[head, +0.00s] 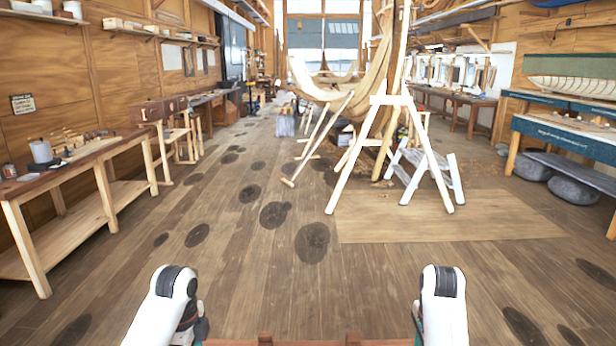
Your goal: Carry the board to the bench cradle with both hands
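A thin reddish-brown wooden strip (310,342) with two short upright pieces runs along the bottom edge, between my two arms. It is mostly cut off, so I cannot tell whether it is the board or part of a support. My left arm comes in at bottom left and my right arm at bottom right, both pointing down. Both grippers are below the picture, so their hold is hidden. I cannot pick out the bench cradle with certainty.
A workbench (72,158) with tools stands at left. A boat frame on a white trestle (392,100) stands ahead over a plywood sheet (450,222). Benches with a model hull (575,85) and grey stones (572,190) are at right. Plank floor (250,260) between is clear, with dark stains.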

